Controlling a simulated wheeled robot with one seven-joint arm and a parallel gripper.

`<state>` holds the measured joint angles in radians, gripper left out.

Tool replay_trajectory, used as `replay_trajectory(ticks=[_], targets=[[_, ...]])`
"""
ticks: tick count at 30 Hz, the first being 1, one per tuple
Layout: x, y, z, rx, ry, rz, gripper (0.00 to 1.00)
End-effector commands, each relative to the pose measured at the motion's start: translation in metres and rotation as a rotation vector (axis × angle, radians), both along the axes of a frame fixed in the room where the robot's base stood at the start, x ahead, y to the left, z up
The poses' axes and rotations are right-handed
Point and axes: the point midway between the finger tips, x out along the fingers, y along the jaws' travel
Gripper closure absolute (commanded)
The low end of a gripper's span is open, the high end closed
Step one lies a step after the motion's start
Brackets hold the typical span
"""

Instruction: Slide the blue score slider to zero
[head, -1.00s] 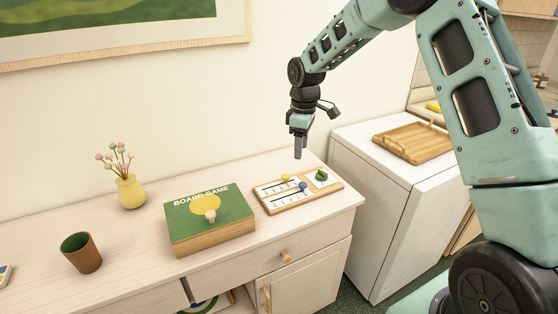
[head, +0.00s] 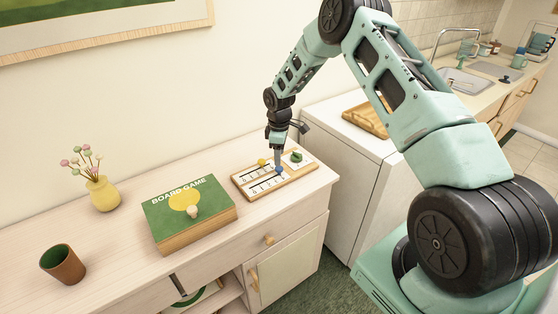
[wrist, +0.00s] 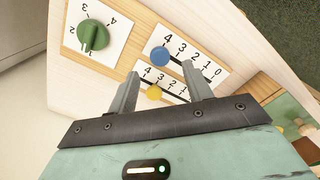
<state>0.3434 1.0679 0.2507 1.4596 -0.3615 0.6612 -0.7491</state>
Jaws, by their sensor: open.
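The blue score slider (wrist: 160,56) is a round knob on the upper numbered track in the wrist view, at the 4 end, with 0 at the far right. It also shows on the wooden score board (head: 240,187) in the head view (head: 279,170). My gripper (wrist: 160,69) is open, with one finger on each side of the blue knob's position in the wrist view. In the head view my gripper (head: 279,160) is low over the board at the blue knob. I cannot tell whether the fingers touch it.
A green dial (wrist: 93,36) is on the same board. A board game box (head: 190,215), a yellow vase (head: 103,194) and a brown cup (head: 63,264) stand left on the cabinet.

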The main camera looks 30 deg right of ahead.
Motion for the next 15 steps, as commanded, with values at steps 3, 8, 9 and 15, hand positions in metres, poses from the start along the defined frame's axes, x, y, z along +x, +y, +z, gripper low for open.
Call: replay_trajectory(ticks=[3,8,9,15], targets=[[-0.001,0.001,-0.02,0.001,0.002,0.002,0.5],[0.0,0.0,-0.039,-0.001,0.001,0.001,0.5],[0.0,0.0,-0.042,0.0,0.0,0.001,0.5],[0.001,0.0,-0.049,-0.001,-0.002,0.001,0.5]])
